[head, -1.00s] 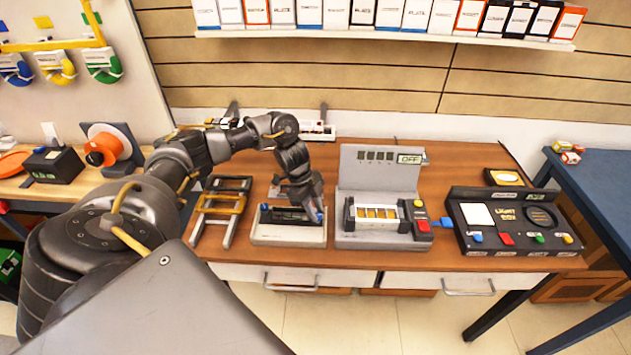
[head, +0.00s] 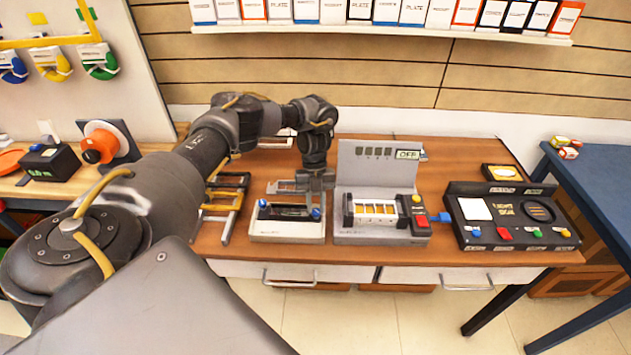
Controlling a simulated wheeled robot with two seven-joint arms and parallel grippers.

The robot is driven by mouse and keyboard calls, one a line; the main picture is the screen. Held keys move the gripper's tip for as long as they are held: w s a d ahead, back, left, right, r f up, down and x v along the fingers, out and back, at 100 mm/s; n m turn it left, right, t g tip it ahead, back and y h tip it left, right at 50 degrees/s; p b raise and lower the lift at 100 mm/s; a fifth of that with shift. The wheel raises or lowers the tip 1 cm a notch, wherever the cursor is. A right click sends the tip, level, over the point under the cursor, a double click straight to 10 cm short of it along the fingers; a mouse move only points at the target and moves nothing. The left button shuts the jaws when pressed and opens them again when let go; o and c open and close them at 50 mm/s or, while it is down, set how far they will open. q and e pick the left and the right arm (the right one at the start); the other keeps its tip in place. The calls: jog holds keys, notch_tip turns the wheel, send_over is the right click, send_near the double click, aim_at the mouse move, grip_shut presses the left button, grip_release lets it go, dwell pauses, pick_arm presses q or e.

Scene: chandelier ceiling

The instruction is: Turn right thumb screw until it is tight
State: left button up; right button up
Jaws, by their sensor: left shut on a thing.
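A white fixture (head: 287,228) with a dark bar across its top stands on the wooden bench. A second blue thumb screw (head: 263,203) sits at the left end. My left gripper (head: 316,203) points down over the right end and is shut on the right thumb screw, partly hiding it. How tight the screw sits cannot be seen. My right gripper is not in view.
A grey device with an OFF display (head: 407,155) stands close to the right of the fixture. A yellow-and-grey rack (head: 228,205) is to its left. A black light box (head: 515,215) is further right. Some bare bench (head: 440,165) shows behind.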

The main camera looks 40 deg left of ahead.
pick_arm(q)
jog(key=shift+w+d+m+g+y+b, duration=0.15)
jog(key=shift+m+y+b, duration=0.2)
jog(key=shift+m, duration=0.7)
jog(key=shift+w+m+g+y+b, duration=0.1)
jog(key=shift+m+g+y+b, duration=0.2)
jog(key=shift+m, duration=0.75)
jog(key=o, duration=1)
jog(key=shift+s, duration=0.1)
jog(key=b+v, duration=0.1)
jog(key=v, duration=1)
jog(key=shift+d+f, duration=0.1)
jog(key=shift+d, duration=0.05)
